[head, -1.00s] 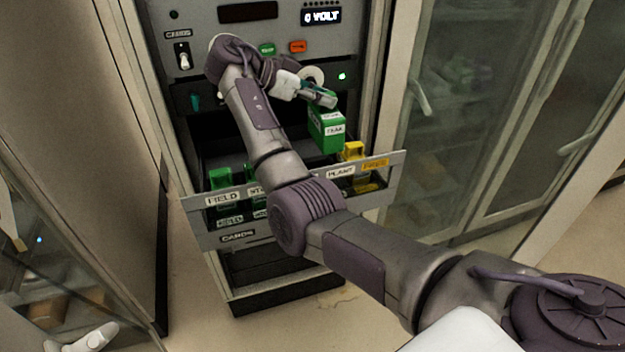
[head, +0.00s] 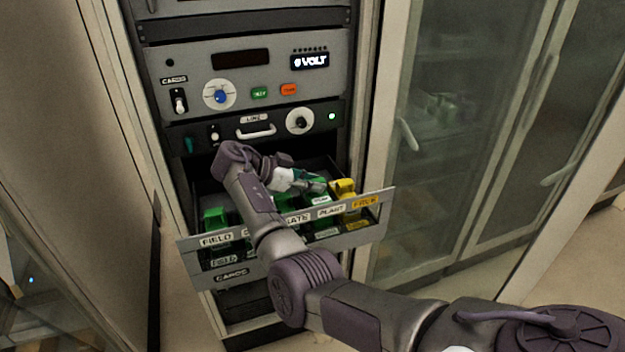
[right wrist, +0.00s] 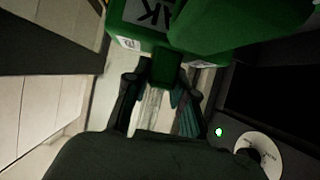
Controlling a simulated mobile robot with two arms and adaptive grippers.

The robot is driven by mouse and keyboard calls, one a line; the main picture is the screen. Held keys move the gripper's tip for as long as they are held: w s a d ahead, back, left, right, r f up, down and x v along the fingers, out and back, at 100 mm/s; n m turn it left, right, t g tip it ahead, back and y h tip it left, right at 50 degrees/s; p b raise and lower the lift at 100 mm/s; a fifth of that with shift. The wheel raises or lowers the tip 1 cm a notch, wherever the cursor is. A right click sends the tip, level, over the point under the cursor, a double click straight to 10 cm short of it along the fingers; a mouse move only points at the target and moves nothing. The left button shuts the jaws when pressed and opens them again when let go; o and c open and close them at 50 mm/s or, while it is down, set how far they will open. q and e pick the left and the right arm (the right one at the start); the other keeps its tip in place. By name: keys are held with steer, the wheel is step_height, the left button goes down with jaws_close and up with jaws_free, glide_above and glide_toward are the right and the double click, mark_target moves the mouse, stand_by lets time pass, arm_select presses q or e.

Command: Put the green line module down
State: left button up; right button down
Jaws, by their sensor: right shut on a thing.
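My right gripper (head: 314,184) is shut on the green line module (head: 318,198) at the open drawer, just behind the PLANT label (head: 331,211). The drawer front and my gripper hide most of the module, so I cannot tell whether it rests on the drawer floor. In the right wrist view the green module (right wrist: 235,22) fills the top, its narrow grip part between my fingers (right wrist: 160,78). A yellow module (head: 344,189) stands right beside it, behind the FREE label. My left gripper is not in view.
The pulled-out drawer (head: 222,256) holds other green modules, one (head: 214,217) behind the FIELD label. My arm crosses its middle. The panel above has a blue knob (head: 220,95) and a white round dial (head: 299,121). A glass cabinet (head: 450,130) stands to the right.

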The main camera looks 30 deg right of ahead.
steer(key=c, duration=1)
jaws_free()
steer(key=shift+o, duration=0.2)
steer(key=shift+w+a+r, duration=0.1)
steer(key=shift+a+r, duration=0.05)
steer(key=shift+a, duration=0.1)
steer(key=b+v, duration=0.4)
steer(key=v, duration=0.7)
steer(key=shift+a+b, duration=0.2)
steer(key=shift+b, duration=0.1)
